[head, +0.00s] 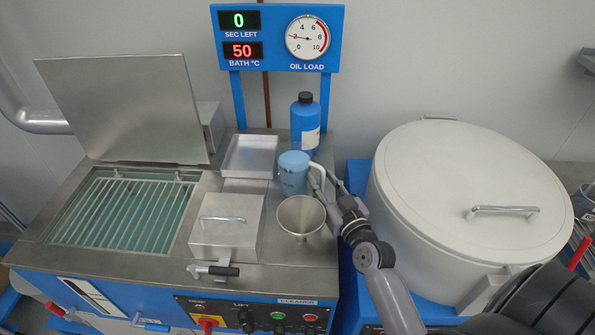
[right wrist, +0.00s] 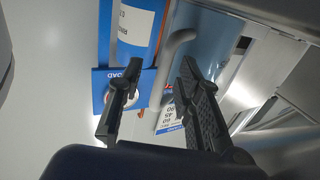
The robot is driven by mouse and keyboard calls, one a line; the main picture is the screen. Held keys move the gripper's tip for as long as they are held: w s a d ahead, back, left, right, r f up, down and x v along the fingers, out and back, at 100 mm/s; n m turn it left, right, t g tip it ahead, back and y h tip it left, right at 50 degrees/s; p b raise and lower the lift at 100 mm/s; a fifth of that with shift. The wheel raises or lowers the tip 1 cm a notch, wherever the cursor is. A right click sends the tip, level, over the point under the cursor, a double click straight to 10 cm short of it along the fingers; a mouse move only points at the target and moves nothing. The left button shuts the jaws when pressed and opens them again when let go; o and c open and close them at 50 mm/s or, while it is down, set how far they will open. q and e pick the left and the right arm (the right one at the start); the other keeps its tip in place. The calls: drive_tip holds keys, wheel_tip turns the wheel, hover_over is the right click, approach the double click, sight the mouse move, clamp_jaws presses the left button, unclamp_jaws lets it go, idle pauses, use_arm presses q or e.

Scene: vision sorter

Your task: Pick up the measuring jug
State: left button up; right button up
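The measuring jug (head: 293,174) is blue with a white handle on its right side and stands upright on the steel worktop. My right gripper (head: 325,186) is at the handle, coming in from the right. In the right wrist view, the jug (right wrist: 215,48) shows behind the right finger, and its pale handle (right wrist: 172,58) lies between the fingers of my right gripper (right wrist: 157,75). The fingers are spread, with visible space on the handle's left side. Whether the right finger touches the handle I cannot tell. My left gripper is not in view.
A blue bottle (head: 305,128) with a black cap stands just behind the jug. A metal funnel (head: 301,217) sits in front of it. A shallow tray (head: 249,156) and lidded box (head: 226,230) are left. A large white lidded drum (head: 470,200) stands right.

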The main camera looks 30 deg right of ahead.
drive_tip(key=shift+w, duration=0.35)
drive_tip(key=shift+c, duration=0.2)
clamp_jaws()
idle(0.5)
drive_tip(key=shift+r, duration=0.1)
